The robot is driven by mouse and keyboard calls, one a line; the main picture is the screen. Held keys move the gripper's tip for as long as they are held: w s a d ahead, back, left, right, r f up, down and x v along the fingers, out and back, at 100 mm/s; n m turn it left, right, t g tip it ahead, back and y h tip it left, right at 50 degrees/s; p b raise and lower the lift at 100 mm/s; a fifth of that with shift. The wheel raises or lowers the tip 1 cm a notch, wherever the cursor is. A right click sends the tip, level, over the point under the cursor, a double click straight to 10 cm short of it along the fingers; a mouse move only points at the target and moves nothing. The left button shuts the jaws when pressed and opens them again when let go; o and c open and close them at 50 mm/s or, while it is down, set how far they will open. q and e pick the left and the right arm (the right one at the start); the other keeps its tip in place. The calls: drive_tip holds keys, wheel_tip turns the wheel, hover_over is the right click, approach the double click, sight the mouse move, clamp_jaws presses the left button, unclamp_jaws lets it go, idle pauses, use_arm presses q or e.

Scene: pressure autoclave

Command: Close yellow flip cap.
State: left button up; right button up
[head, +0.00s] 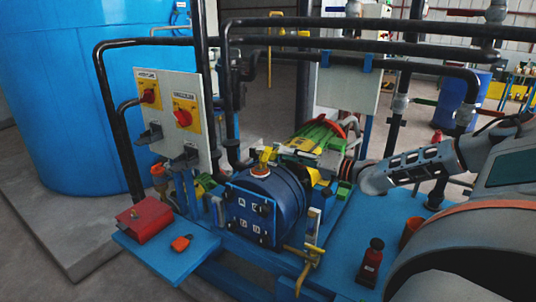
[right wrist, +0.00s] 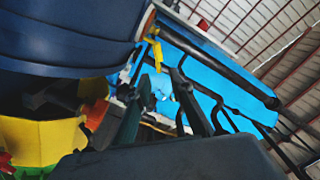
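The yellow flip cap (head: 264,156) stands raised at the top of the blue cylindrical vessel (head: 252,207), beside a pale opening with an orange rim (head: 262,171). In the right wrist view the yellow cap (right wrist: 155,52) shows as a narrow upright piece beyond the fingers, near the dark blue vessel (right wrist: 70,35). My right gripper (head: 348,171) is to the right of the vessel in the head view, apart from the cap. Its fingers (right wrist: 155,98) are spread in the right wrist view, with nothing seen held between them. My left gripper is not in view.
Black pipes (head: 330,42) cross above and behind the vessel. A switch panel (head: 172,115) stands to its left. A yellow valve handle (head: 302,255) is at its front right. A red box (head: 145,219) and a small dark red bottle (head: 370,262) stand on blue surfaces.

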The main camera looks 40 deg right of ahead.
sight(266, 153)
drive_tip(key=w+b, duration=0.1)
drive_tip(key=w+f, duration=0.1)
drive_tip(key=w+a+b, duration=0.1)
drive_tip(key=shift+w+f+b, duration=0.15)
drive_tip(key=shift+w+b, duration=0.2)
drive_tip(key=shift+w, duration=0.05)
drive_tip(key=shift+w+a+b, duration=0.15)
drive_tip(key=shift+w+b, duration=0.15)
drive_tip(key=shift+w, duration=0.05)
drive_tip(key=shift+w+a+r+b, duration=0.25)
drive_tip(key=shift+w+b, duration=0.1)
drive_tip(key=shift+w, duration=0.15)
drive_tip(key=shift+w+r, duration=0.15)
drive_tip(key=shift+r, duration=0.05)
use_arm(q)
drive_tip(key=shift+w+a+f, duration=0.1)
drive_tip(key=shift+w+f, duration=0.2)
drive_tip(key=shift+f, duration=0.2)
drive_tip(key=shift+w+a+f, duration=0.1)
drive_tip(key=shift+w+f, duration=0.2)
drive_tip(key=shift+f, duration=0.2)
use_arm(e)
drive_tip(key=shift+r, duration=0.1)
clamp_jaws()
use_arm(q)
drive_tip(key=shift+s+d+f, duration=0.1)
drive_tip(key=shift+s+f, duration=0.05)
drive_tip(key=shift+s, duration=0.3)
